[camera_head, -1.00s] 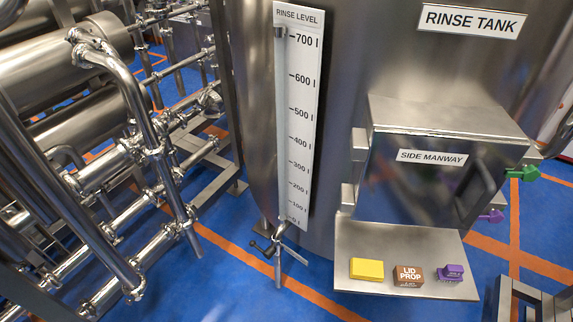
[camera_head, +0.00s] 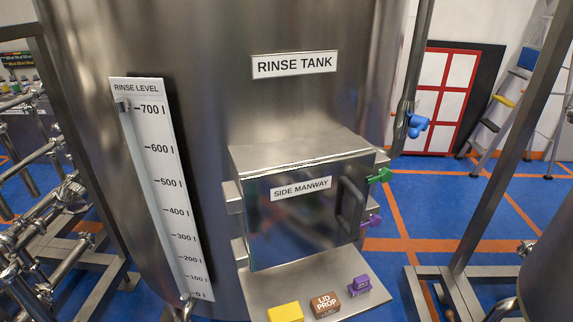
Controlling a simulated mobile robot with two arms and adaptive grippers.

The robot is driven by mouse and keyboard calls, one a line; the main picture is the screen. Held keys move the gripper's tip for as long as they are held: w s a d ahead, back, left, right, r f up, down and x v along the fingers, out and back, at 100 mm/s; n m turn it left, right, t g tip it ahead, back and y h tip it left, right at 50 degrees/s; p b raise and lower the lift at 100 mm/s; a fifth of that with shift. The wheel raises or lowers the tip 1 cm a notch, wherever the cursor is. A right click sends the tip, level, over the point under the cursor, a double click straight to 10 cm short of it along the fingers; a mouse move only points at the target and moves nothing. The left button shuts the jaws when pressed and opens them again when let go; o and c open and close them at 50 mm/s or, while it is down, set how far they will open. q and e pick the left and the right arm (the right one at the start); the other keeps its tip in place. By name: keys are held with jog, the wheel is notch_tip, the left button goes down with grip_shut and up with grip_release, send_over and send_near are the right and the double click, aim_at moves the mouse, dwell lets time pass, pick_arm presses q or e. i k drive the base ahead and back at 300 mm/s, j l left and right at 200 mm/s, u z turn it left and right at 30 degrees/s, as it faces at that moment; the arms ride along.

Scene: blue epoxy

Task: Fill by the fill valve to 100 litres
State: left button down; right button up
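The rinse tank (camera_head: 220,110) fills the middle of the head view. Its rinse level gauge (camera_head: 180,215) runs from 0 to 700 l; I cannot make out a liquid level in the tube. A blue-handled valve (camera_head: 417,125) sits on a vertical pipe at the tank's right. A green valve handle (camera_head: 380,175) and a purple one (camera_head: 371,221) stick out to the right of the side manway (camera_head: 300,225). None of these handles carries a readable label. The side manway is shut. Neither gripper is in view.
A shelf (camera_head: 255,292) below the manway holds a yellow block (camera_head: 285,312), a brown lid prop (camera_head: 325,304) and a purple block (camera_head: 359,286). A metal frame (camera_head: 462,285) stands at the right. A ladder (camera_head: 515,95) stands behind. Blue floor (camera_head: 430,210) is clear between.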

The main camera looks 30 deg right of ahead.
aim_at(418, 123)
jog(key=z, duration=1.65)
